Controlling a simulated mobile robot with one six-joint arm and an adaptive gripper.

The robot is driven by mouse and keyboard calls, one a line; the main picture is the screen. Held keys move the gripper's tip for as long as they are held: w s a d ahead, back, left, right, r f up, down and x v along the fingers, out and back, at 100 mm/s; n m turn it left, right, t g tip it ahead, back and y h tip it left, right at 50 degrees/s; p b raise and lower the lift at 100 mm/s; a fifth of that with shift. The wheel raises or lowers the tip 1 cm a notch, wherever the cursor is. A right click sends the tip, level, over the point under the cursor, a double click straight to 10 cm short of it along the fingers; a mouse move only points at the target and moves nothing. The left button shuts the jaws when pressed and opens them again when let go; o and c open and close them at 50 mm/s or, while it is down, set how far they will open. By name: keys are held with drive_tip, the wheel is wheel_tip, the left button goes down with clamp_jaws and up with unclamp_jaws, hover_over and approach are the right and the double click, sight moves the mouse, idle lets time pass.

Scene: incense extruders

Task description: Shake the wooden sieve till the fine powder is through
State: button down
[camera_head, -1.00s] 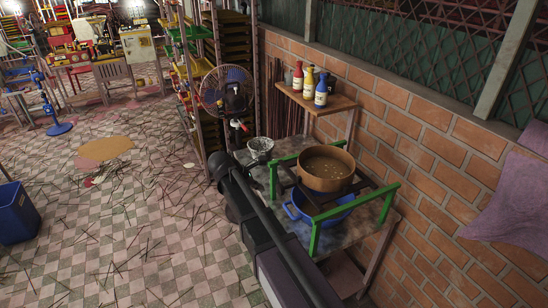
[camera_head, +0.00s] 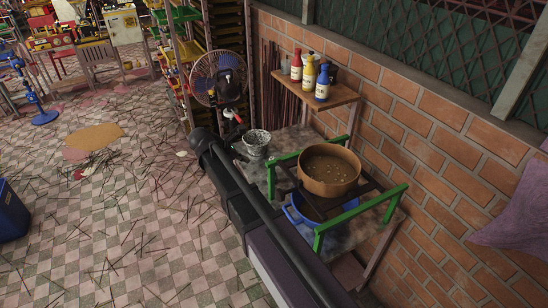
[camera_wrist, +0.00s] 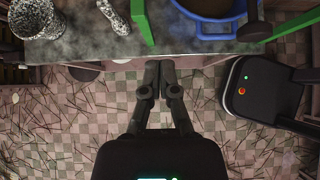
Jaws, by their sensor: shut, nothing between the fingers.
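The round wooden sieve (camera_head: 328,172) sits on a green-railed frame (camera_head: 362,213) over a blue basin (camera_head: 300,214), on a worn grey table. Light brown material with pale bits lies in the sieve. The basin also shows at the top of the wrist view (camera_wrist: 205,30), with brown inside that I cannot identify. My gripper (camera_wrist: 160,66) is shut and empty in the wrist view, its fingertips near the table's front edge, apart from the sieve. In the head view I cannot make out the gripper's fingertips.
A speckled metal cup (camera_head: 258,138) stands on the table left of the frame; it also shows in the wrist view (camera_wrist: 32,18) beside a speckled tool (camera_wrist: 113,14). A fan (camera_head: 218,78) and a bottle shelf (camera_head: 335,99) stand behind. The brick wall bounds the right.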

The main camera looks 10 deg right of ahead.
sight(270, 164)
drive_tip(key=shift+w+a, duration=0.1)
drive_tip(key=shift+w, duration=0.15)
drive_tip(key=b+x, duration=0.2)
drive_tip(key=x, duration=0.2)
drive_tip(key=d+r+b+x, duration=0.1)
drive_tip(key=b+x, duration=0.1)
drive_tip(key=x, duration=0.2)
drive_tip(key=b+x, duration=0.3)
drive_tip(key=x, duration=0.1)
drive_tip(key=shift+w+d+r, duration=0.15)
drive_tip(key=shift+w+d, duration=0.3)
drive_tip(key=shift+d, duration=0.35)
drive_tip(key=shift+d, duration=0.1)
